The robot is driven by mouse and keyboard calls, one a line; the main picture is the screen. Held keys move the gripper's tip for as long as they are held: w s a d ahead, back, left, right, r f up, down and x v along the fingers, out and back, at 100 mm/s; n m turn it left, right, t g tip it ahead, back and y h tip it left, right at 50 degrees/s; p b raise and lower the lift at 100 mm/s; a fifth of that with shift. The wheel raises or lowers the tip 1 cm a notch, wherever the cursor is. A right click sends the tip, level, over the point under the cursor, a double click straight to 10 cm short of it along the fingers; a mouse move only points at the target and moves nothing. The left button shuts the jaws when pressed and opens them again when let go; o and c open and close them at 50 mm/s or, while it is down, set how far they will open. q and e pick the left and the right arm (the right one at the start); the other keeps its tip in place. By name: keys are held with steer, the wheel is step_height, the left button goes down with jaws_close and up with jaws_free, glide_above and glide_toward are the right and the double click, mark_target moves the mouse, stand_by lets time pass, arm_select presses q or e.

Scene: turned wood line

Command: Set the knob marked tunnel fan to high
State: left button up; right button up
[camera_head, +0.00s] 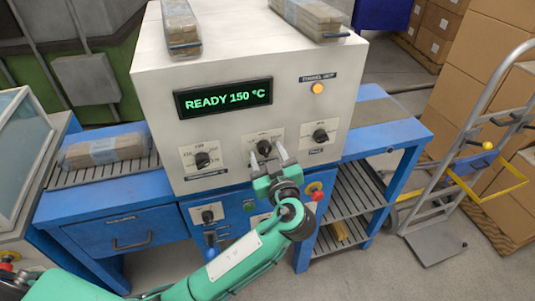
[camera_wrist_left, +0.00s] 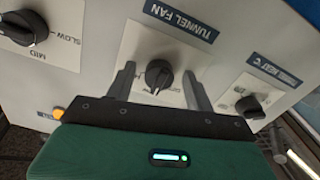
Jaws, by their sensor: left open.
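The tunnel fan knob (camera_wrist_left: 158,75) is a black dial on a white plate, with its blue TUNNEL FAN label beside it in the left wrist view. In the head view it is the middle knob (camera_head: 264,147) on the white machine front. My left gripper (camera_head: 268,158) is open just before this knob. In the left wrist view its two fingers (camera_wrist_left: 160,85) stand on either side of the knob, with gaps to it. I cannot tell how far they reach along it. The scale marks around the knob are too small to read. My right gripper is not in view.
A knob (camera_head: 320,135) with SLOW and MID marks is to the right, and a heat knob (camera_head: 202,159) to the left. The display (camera_head: 223,97) reads READY 150 °C. An orange lamp (camera_head: 317,88) is above, and a red button (camera_head: 317,192) is near my wrist.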

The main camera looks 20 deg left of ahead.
arm_select(q)
steer(key=c, duration=1)
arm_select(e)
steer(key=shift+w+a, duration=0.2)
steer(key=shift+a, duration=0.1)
